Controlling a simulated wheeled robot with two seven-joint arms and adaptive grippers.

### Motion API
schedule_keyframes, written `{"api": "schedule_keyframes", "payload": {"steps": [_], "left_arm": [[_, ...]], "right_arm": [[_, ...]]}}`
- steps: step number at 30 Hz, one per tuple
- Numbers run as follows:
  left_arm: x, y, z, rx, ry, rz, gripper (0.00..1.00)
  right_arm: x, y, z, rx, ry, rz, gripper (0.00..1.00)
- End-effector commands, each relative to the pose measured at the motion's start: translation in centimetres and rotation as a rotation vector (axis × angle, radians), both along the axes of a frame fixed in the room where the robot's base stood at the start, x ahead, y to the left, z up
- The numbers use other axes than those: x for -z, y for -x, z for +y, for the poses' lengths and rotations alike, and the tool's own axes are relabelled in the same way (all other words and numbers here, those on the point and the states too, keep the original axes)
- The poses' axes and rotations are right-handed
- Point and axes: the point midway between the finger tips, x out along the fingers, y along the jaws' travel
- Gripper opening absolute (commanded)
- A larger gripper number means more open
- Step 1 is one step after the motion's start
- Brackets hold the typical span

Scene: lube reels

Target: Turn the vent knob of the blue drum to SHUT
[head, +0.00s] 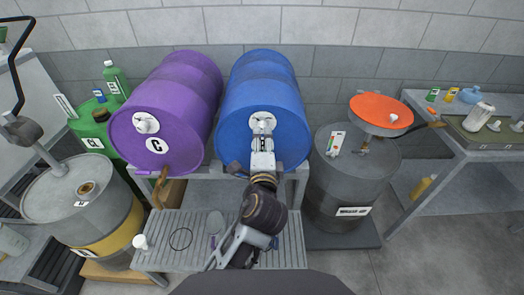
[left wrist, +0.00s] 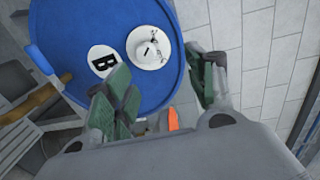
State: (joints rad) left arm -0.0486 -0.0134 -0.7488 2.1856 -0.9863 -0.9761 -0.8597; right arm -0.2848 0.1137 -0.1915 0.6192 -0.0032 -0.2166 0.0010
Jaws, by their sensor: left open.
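The blue drum (head: 265,75) lies on its side on a grey stand, its round end facing me. It also shows in the left wrist view (left wrist: 75,25). On that end is a white round plate with dark markings and the white vent knob (left wrist: 149,50); the lettering is too small to read. A white label with a B (left wrist: 103,62) sits beside it. My left gripper (head: 262,136) is in front of the drum end, partly covering the plate. In the left wrist view its green-padded fingers (left wrist: 164,88) are apart, with nothing between them, short of the knob.
A purple drum (head: 170,90) marked C lies close on the left, with its own white knob (head: 147,123). A grey drum (head: 350,185) with an orange funnel (head: 381,108) stands on the right. Below is a slatted grey surface (head: 180,225) with small items.

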Motion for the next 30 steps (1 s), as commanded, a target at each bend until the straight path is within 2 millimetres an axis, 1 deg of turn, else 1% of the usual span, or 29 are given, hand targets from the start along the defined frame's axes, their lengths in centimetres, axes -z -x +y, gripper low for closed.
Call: {"api": "schedule_keyframes", "payload": {"steps": [4, 9, 14, 23, 30], "left_arm": [[0.0, 0.7, 0.0, 0.000, -0.001, 0.000, 0.56], [0.1, 1.4, 0.0, 0.001, -0.001, 0.000, 0.56], [0.0, 2.0, 0.0, 0.000, 0.000, -0.001, 0.56], [0.0, 2.8, 0.0, 0.000, 0.000, 0.000, 0.56], [0.0, 2.8, 0.0, 0.000, 0.000, 0.000, 0.56]], "right_arm": [[-0.1, -0.7, 0.0, 0.000, 0.000, -0.007, 0.40], [-0.2, -0.8, 0.0, 0.000, 0.000, -0.009, 0.40], [-0.2, -0.4, 0.0, 0.000, 0.000, -0.004, 0.40], [-0.2, 1.2, 0.0, 0.000, 0.000, 0.012, 0.40], [-0.2, 1.1, 0.0, 0.000, 0.000, 0.011, 0.40]]}}
